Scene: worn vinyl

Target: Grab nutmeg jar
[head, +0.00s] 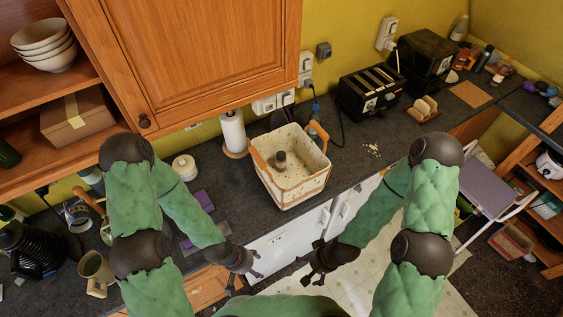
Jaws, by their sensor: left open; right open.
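A small dark-topped jar (281,160) stands inside a cream bin with orange handles (292,197) on the dark counter. It may be the nutmeg jar, but its label is too small to read. My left gripper (245,278) is open and empty, in front of the counter, below and left of the bin. My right gripper (304,272) is open and empty, also in front of the counter, below the bin. Both grippers are apart from the bin and the jar.
The bin's walls surround the jar. A paper towel roll (233,131) and a white canister (185,167) stand left of it. A black toaster (370,94) stands behind right. A wooden cupboard door (195,60) hangs above. The counter right of the bin is mostly clear.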

